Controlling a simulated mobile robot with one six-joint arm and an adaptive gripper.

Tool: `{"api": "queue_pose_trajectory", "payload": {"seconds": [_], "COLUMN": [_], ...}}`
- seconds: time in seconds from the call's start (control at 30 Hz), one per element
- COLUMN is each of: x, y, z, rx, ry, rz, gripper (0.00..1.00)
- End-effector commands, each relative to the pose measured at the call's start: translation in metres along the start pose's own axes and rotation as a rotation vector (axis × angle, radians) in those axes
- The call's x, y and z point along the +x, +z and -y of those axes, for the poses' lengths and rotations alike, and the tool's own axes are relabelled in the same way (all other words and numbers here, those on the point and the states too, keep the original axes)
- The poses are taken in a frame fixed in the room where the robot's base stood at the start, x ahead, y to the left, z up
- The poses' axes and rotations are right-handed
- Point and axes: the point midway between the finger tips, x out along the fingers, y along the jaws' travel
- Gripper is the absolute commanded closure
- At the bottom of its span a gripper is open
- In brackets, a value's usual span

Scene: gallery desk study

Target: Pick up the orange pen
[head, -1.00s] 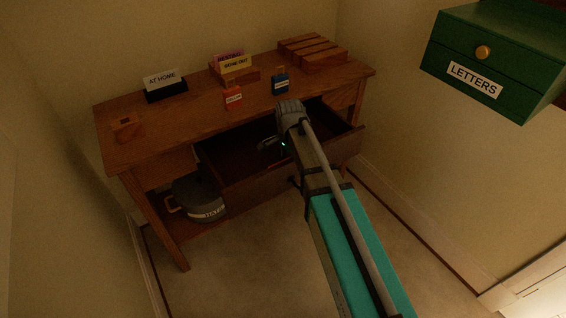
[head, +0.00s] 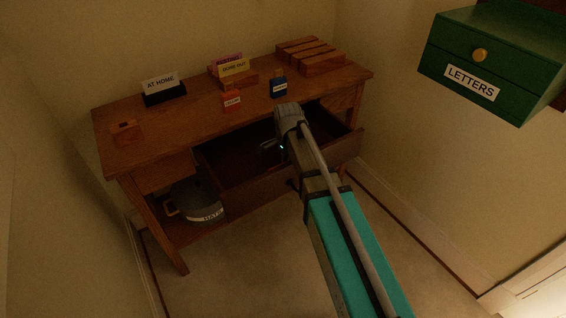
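I cannot make out an orange pen in the head view. The desk drawer (head: 225,160) is pulled open, and its inside is dark. My gripper (head: 266,147) is over the open drawer, left of my arm's wrist. It is small and dim, and I cannot tell whether its fingers are open or shut, or whether they hold anything. My arm hides part of the drawer's inside and front.
On the wooden desk (head: 185,118) stand an orange-red bottle (head: 231,101), a blue bottle (head: 279,88), sign cards (head: 160,84) and wooden blocks (head: 322,63). A grey tub (head: 203,200) sits below. A green letters box (head: 490,60) is at upper right.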

Motion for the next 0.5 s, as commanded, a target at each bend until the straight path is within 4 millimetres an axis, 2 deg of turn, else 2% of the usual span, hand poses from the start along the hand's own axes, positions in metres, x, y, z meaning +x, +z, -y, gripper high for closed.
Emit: {"api": "queue_pose_trajectory", "payload": {"seconds": [0.27,0.5], "x": [-0.01,-0.029], "y": [0.0,0.0], "z": [0.0,0.0], "rx": [0.0,0.0], "ry": [0.0,0.0], "rz": [0.0,0.0], "gripper": [1.0,1.0]}}
